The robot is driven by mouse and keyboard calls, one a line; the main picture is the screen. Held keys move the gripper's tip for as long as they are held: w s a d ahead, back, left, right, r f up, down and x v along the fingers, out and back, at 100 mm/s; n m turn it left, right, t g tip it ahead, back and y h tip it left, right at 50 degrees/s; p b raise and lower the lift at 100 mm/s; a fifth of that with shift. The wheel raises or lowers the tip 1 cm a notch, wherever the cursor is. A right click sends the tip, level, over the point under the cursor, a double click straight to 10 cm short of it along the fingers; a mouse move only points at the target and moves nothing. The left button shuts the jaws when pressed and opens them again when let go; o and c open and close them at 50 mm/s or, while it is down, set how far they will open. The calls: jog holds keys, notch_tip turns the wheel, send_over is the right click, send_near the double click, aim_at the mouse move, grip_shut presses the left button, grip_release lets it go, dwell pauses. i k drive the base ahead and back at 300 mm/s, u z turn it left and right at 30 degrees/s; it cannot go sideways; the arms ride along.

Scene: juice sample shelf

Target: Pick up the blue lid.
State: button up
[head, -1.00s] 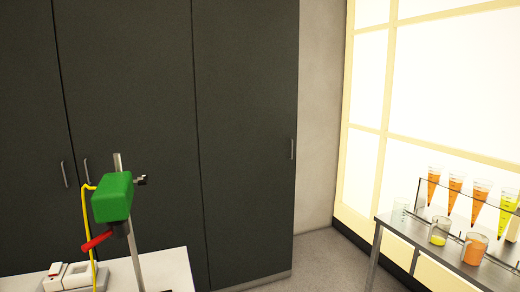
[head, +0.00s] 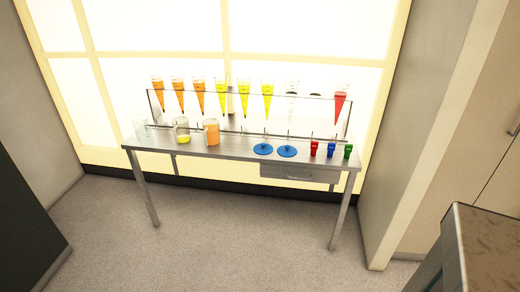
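Two blue lids lie flat on the metal table in the head view. They are round discs, each with a small knob on top. The left blue lid (head: 263,149) is beside the right blue lid (head: 287,151), near the table's front edge and right of its middle. I cannot tell which of the two the task means. My gripper is not in view.
The metal table (head: 225,149) carries a rack of cone-shaped vessels. Red (head: 314,148), blue (head: 331,149) and green (head: 348,151) small items stand right. The floor (head: 240,230) in front is clear.

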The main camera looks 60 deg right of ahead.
aim_at(262, 148)
jog(key=k, duration=1.15)
jog(key=z, duration=0.3)
jog(key=i, duration=1.6)
jog(key=z, duration=0.3)
